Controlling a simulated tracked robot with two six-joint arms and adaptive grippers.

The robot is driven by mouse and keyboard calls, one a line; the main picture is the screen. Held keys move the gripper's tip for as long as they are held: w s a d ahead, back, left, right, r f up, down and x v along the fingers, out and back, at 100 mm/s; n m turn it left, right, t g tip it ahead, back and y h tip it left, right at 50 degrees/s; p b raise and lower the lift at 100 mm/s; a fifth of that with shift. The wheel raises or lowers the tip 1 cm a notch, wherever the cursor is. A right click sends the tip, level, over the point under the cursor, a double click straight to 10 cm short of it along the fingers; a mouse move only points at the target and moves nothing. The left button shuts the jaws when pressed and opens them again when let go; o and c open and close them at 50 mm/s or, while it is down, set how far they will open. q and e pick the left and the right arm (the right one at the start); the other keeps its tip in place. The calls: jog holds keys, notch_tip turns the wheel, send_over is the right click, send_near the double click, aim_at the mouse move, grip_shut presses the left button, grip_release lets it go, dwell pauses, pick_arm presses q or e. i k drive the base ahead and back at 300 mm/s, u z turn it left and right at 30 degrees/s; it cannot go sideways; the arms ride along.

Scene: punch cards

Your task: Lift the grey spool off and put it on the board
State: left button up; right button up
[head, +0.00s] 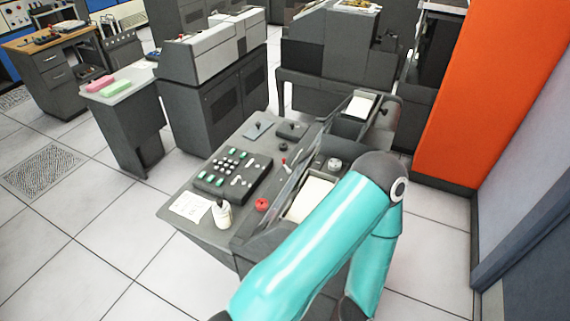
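A small grey round piece (334,164), which may be the grey spool, sits on the machine desk beside the slanted panel. It is too small to make out clearly. Two small flat pieces lie at the desk's back: a blue-grey plate (258,130) with a small dark upright on it, and a darker block (292,130). I cannot tell whether either is the board. One teal arm of mine rises from the bottom, bends right of the desk and drops again. It hides part of the desk's right side. Neither gripper shows.
The desk (232,150) carries a black keypad (233,174), a white bottle (221,213), a red knob (262,205) and a paper sheet (190,206). A side table (122,86) holds pink and green blocks. An orange cabinet (487,95) stands right. Floor is clear at left.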

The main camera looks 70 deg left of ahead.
aim_at(331, 166)
jog(key=z, duration=0.65)
jog(key=i, duration=0.15)
jog(key=u, duration=1.9)
jog(key=k, duration=0.6)
jog(key=z, duration=5.6)
jog(key=k, duration=0.6)
jog(key=u, duration=5.7)
